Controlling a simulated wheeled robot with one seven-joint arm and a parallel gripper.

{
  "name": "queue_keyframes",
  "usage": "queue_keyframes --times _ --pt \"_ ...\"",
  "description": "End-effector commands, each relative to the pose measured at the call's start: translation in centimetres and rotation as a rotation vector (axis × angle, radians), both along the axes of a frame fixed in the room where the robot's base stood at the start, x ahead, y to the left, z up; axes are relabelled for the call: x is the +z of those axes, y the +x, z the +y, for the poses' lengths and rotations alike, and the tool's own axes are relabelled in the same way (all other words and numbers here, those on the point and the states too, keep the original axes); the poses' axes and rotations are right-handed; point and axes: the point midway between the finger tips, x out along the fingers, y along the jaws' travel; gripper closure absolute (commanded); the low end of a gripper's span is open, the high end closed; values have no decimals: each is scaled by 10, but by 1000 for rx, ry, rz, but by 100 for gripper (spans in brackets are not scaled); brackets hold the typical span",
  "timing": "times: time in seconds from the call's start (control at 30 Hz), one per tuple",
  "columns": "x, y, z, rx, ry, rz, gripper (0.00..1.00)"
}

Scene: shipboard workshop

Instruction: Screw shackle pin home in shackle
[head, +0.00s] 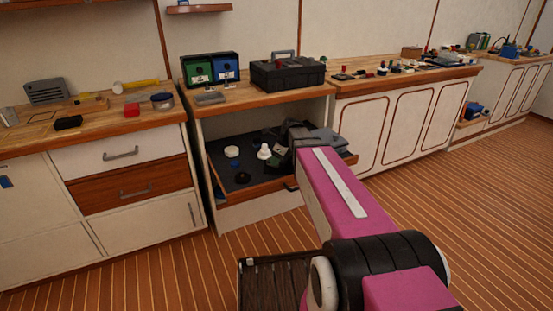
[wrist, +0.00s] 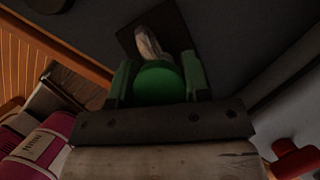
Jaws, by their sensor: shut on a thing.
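In the wrist view my gripper (wrist: 157,75) has a green finger on each side and is shut on a round green piece (wrist: 158,82), which looks like the head of the shackle pin. Just beyond it a pale, worn metal piece (wrist: 148,42), apparently the shackle, stands against a dark square plate. The green head covers the rest of the pin and the shackle's lower part, so I cannot tell how deep the pin sits. In the head view my arm reaches over the right part of a pulled-out dark drawer (head: 222,180); the shackle cannot be made out there.
In the drawer lie a white bulb-like object (head: 264,151), a white round piece (head: 231,151) and a black knob-like piece (head: 242,178). A black toolbox (head: 287,75) stands on the counter above. A red object (wrist: 295,158) is at the lower right in the wrist view. The floor at right is clear.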

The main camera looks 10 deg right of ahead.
Motion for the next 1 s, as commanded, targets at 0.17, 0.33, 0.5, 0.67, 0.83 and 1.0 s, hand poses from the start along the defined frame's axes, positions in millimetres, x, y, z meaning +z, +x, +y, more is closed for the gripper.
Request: queue_keyframes --times 0.17,0.33,0.5,0.67,0.83,1.0 --pt "0 -2 1 -107 1 -1 78" --pt "0 -2 2 -282 0 -2 76" --pt "0 -1 2 -386 1 -1 76" --pt "0 0 1 -401 1 0 76" --pt "0 0 1 -404 1 -1 76" --pt "0 -2 3 -511 0 -2 75"
